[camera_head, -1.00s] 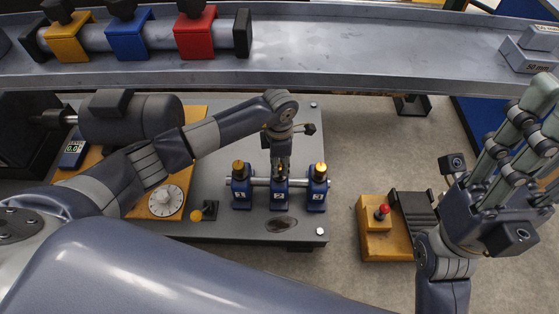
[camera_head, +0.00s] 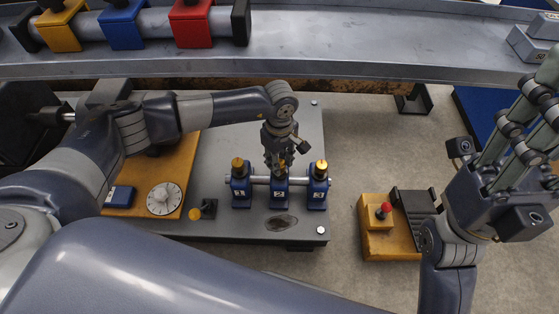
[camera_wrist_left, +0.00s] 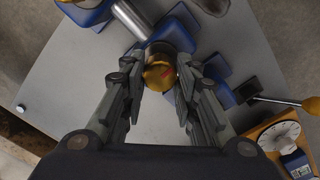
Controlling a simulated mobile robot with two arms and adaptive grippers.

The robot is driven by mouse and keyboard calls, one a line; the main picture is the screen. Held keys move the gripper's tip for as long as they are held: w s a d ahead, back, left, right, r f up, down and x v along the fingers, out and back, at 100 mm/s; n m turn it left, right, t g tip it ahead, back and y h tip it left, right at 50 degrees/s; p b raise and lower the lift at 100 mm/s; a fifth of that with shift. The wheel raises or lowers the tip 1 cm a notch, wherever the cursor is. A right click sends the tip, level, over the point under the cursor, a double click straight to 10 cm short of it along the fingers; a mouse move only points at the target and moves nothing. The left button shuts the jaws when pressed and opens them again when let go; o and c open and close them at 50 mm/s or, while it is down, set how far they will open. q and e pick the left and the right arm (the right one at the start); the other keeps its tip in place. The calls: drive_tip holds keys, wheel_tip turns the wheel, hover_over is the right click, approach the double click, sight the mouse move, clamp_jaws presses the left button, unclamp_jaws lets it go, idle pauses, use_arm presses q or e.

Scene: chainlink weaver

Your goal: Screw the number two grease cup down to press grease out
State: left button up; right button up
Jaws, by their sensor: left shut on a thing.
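The blue number two post (camera_head: 279,196) stands in the middle of a row of three numbered posts on a grey plate. Its brass grease cup shows in the left wrist view (camera_wrist_left: 158,76), round, with a red mark on top. My left gripper (camera_head: 277,165) points down over this post, its fingers on either side of the cup and shut on it. In the head view the fingers mostly hide the cup. My right gripper (camera_head: 548,100) is at the right edge, fingers apart, away from the posts; its fingertips are partly cut off.
Posts one (camera_head: 241,190) and three (camera_head: 317,192), with brass cups, stand close on either side, joined by a silver rod. A small lever with an orange knob (camera_head: 195,214) and a white dial (camera_head: 164,199) are at left. A yellow box with a red knob (camera_head: 384,210) is at right.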

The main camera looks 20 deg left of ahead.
use_arm(q)
drive_tip(key=m+b, duration=0.1)
drive_tip(key=m, duration=0.4)
drive_tip(key=shift+m, duration=0.3)
idle(0.4)
drive_tip(key=o, duration=1.1)
drive_tip(key=shift+r, duration=0.1)
wheel_tip(320, 180, up, 12)
drive_tip(key=shift+f, duration=0.1)
